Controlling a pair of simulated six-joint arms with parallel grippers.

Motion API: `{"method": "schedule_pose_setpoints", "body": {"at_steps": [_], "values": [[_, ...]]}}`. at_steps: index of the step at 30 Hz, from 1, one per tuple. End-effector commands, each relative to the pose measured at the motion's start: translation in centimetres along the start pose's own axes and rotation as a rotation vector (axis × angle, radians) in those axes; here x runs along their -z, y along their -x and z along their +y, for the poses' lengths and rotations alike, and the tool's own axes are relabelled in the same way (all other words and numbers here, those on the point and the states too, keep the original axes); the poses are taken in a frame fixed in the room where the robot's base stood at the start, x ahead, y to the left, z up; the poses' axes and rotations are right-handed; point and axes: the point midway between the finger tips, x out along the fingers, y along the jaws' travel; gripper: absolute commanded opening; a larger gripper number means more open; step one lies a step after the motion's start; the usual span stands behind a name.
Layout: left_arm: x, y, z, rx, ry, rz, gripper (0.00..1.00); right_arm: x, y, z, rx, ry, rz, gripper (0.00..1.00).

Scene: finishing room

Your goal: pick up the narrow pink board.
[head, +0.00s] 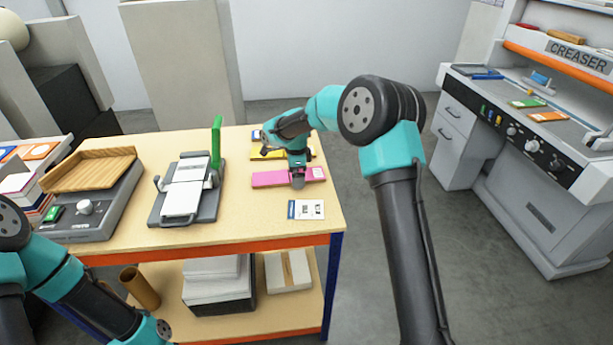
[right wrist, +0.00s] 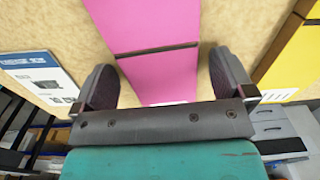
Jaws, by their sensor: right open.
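The narrow pink board (head: 268,179) lies flat near the right end of the wooden table, crossed by a dark line. My right gripper (head: 297,182) is over its right part and hides some of it. In the right wrist view the pink board (right wrist: 158,75) passes between the two open fingers of the right gripper (right wrist: 162,82). A gap shows on each side, so neither finger appears to touch it. Whether the fingertips reach down to the table is unclear. My left arm is at the lower left of the head view; its gripper is out of view.
A yellow board (head: 262,155) lies behind the pink one, and a white printed card (head: 305,210) in front. A grey device with a green upright lever (head: 217,142) stands to the left. The table's right edge is close. A creaser machine (head: 540,140) stands beyond a floor gap.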

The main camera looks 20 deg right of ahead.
Motion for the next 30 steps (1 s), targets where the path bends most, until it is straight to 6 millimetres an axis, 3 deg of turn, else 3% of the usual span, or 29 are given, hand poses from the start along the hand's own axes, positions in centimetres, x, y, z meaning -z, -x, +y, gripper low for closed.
{"method": "schedule_pose_setpoints", "body": {"at_steps": [7,22,30], "values": [[0.0,0.0,0.0,0.0,0.0,0.0,0.43,-0.01,0.02,0.01,0.0,0.0,0.0,0.99],[0.0,0.0,0.0,0.0,0.0,0.0,0.43,-0.01,0.02,0.01,0.0,0.0,0.0,0.51],[0.0,0.0,0.0,0.0,0.0,0.0,0.43,-0.01,0.09,0.0,0.0,0.0,0.0,0.49]]}}
